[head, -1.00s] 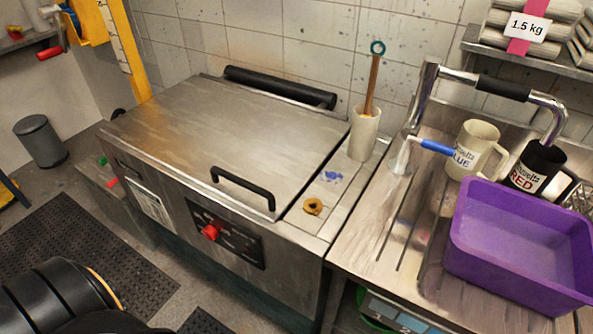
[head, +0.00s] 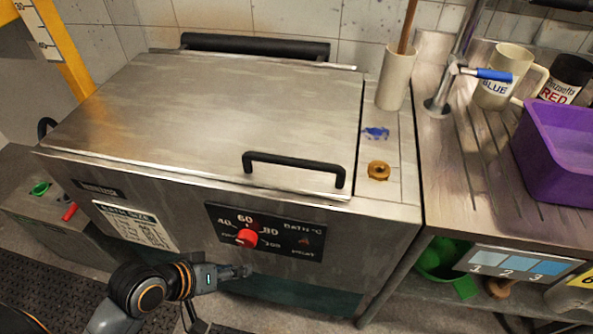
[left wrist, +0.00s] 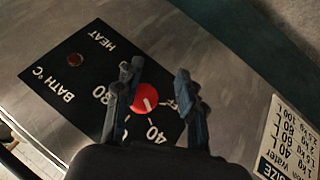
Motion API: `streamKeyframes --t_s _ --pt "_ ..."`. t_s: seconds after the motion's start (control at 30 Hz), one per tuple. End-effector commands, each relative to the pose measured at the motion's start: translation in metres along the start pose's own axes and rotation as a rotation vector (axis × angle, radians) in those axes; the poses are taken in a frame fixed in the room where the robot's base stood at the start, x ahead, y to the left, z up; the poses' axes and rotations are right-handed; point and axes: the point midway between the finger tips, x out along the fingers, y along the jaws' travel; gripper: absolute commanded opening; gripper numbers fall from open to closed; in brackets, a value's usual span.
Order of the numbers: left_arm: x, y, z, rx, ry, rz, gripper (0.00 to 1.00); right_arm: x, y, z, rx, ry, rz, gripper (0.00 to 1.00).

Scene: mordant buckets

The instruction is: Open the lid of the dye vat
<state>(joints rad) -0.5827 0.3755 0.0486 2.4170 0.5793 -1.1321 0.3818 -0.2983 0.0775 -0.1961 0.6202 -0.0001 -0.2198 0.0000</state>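The dye vat (head: 180,205) is a steel box with its flat steel lid (head: 220,105) lying shut. A black bar handle (head: 294,166) stands on the lid's front right edge. My left gripper (head: 243,271) is low in front of the vat's front panel, below the red dial (head: 246,238) and well below the handle. In the left wrist view my left gripper (left wrist: 160,88) has its two fingers apart, with the red dial (left wrist: 144,99) showing between them; whether they touch it is unclear. My right gripper is not in view.
A brass ring (head: 378,171) and a blue stain lie right of the lid. A white holder (head: 395,78) with a wooden stick stands behind them. A purple tub (head: 555,150) and mugs sit on the right counter. A black roll (head: 255,47) lies behind the lid.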

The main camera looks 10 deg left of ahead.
Motion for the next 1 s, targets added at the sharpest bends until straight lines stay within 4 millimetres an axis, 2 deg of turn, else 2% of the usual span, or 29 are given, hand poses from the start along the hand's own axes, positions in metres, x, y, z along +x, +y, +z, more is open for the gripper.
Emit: streamKeyframes --t_s 0.1,0.3,0.4,0.53,0.73,1.0 --pt "-0.028 0.028 -0.030 -0.125 0.061 0.162 0.39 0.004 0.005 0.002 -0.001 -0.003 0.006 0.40" --pt "-0.078 0.071 -0.086 -0.438 0.106 0.464 0.39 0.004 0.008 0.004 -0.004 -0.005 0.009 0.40" --pt "-0.103 0.087 -0.112 -0.594 0.101 0.594 0.39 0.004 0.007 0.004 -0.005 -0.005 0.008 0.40" --pt "-0.125 0.100 -0.135 -0.741 0.082 0.708 0.39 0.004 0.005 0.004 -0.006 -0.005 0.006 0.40" --pt "-0.136 0.107 -0.149 -0.822 0.068 0.767 0.39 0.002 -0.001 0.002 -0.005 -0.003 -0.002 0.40" --pt "-0.119 0.123 -0.158 -0.819 0.069 0.770 0.39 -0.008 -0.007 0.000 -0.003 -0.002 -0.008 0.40"
